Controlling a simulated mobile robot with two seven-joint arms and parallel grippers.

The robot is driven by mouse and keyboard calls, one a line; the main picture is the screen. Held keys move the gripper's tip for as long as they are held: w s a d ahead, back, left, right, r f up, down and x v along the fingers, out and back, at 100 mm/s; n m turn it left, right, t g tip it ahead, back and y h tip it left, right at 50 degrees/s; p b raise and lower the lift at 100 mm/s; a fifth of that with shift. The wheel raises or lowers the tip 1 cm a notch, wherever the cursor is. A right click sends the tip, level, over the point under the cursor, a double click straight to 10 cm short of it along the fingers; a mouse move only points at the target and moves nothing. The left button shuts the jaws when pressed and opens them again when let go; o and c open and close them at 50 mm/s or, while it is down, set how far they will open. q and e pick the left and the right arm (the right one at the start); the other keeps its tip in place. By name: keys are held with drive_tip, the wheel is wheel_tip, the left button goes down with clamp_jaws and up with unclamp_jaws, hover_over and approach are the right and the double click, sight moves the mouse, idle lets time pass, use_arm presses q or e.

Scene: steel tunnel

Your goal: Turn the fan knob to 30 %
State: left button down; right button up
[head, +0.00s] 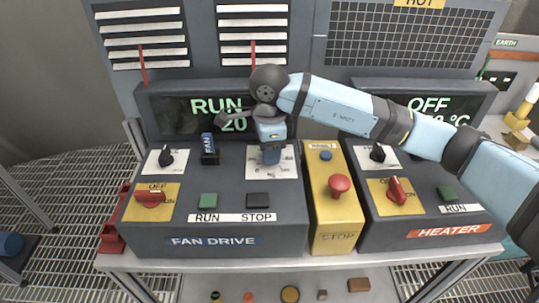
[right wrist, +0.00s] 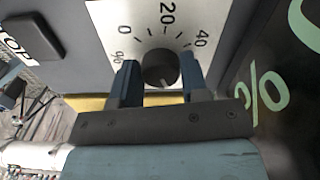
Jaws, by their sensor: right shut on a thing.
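The fan drive panel (head: 215,229) carries a round black fan knob (right wrist: 159,66) on a white dial plate (right wrist: 110,18) marked 0, 20 and 40 with a % sign. My right gripper (head: 271,156) comes down over this dial and mostly hides the knob in the head view. In the right wrist view, its two fingers (right wrist: 160,80) are on either side of the knob, shut on it. The fan display (head: 180,116) reads RUN and 20, partly covered by my right arm. The knob's exact pointer angle is hard to read. My left gripper is not in view.
Left of the dial are a blue FAN-tagged part (head: 208,146), a black selector (head: 166,158) and a red switch (head: 151,198). A green RUN button (head: 208,201) and black STOP button (head: 258,201) are below. A red stop button (head: 340,184) stands right, before the heater panel (head: 430,230).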

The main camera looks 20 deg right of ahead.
drive_tip(key=shift+m+b, duration=0.3)
drive_tip(key=shift+m, duration=0.9)
drive_tip(key=shift+b, duration=0.3)
drive_tip(key=o, duration=0.9)
drive_tip(key=shift+o, duration=0.2)
drive_tip(key=shift+r, duration=0.15)
wheel_tip(320, 180, up, 14)
drive_tip(key=b, duration=0.1)
drive_tip(key=shift+f, duration=0.2)
